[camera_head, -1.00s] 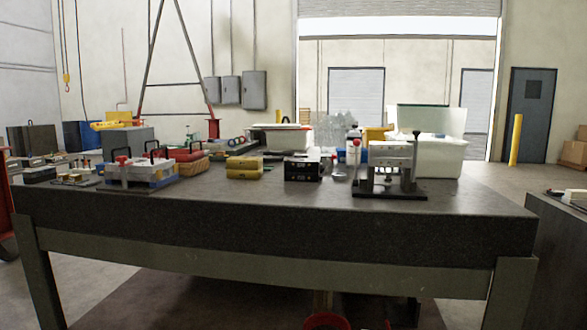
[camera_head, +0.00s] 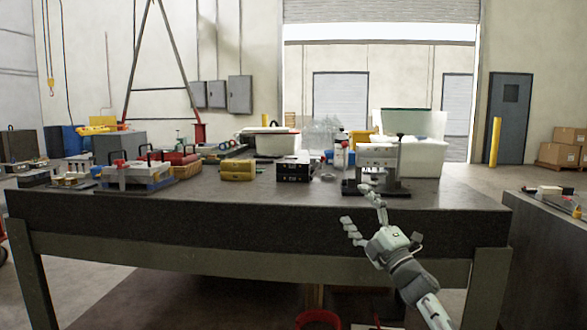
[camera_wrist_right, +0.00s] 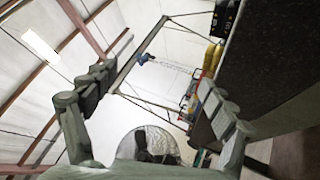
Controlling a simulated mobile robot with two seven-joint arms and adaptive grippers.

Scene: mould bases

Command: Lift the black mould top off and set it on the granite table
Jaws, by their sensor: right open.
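The black mould (camera_head: 294,168) is a small dark block with light marks on its front, standing near the middle of the granite table (camera_head: 225,212). I cannot make out the seam between its top and its base. A dark block at the upper right of the right wrist view (camera_wrist_right: 223,18) looks like the same mould. My right gripper (camera_head: 358,208) is open and empty, in front of the table's front edge, to the right of the mould and apart from it. Its two spread fingers also show in the right wrist view (camera_wrist_right: 152,82). My left gripper is out of view.
A yellow mould (camera_head: 238,170) stands left of the black one. A grey clamp fixture on a dark plate (camera_head: 378,165) stands to its right, behind my right gripper. White bins (camera_head: 425,158) are behind. Bare granite lies along the front.

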